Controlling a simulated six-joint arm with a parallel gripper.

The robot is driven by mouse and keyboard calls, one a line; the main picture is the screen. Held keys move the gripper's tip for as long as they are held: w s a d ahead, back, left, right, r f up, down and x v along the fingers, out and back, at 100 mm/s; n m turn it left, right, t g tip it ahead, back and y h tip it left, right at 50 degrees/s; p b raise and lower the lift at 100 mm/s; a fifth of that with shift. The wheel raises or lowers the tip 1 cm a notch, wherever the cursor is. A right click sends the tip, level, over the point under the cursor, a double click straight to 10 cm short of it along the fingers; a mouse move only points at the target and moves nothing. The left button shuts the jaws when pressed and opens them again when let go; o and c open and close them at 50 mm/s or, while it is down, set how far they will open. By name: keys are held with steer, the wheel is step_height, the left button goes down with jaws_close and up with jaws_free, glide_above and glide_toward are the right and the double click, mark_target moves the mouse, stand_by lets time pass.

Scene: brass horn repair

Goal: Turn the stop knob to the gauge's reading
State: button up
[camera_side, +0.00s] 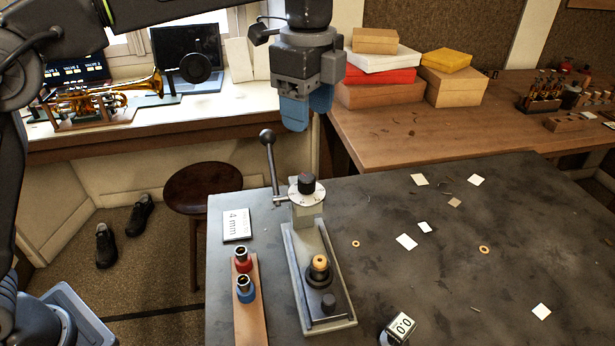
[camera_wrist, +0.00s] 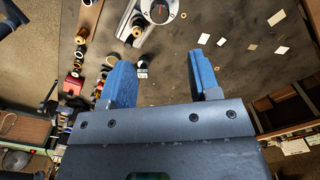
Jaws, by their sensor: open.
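The stop knob (camera_side: 306,184) is a black knob on a white round dial with markings, on top of the press post. The dial also shows at the top of the wrist view (camera_wrist: 160,10). The marks are too small to read. The gauge (camera_side: 401,326) is a small dark device at the table's front edge, its white display seeming to read 0.0. My gripper (camera_side: 305,118) is open and empty, above and behind the knob, apart from it. Its blue fingers (camera_wrist: 163,75) stand wide apart in the wrist view.
The press (camera_side: 322,275) has a raised ball-ended lever (camera_side: 268,150) left of the knob. A card (camera_side: 237,225) reading 4 mm lies left of it. A wooden strip (camera_side: 250,310) holds red and blue-based cylinders. Paper scraps and brass rings lie on the right; much of the tabletop is clear.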

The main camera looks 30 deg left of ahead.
mark_target(307, 177)
step_height(307, 177, down, 13)
steer(key=shift+f, duration=0.1)
stand_by(0.3)
steer(key=shift+c, duration=0.2)
steer(key=c, duration=0.9)
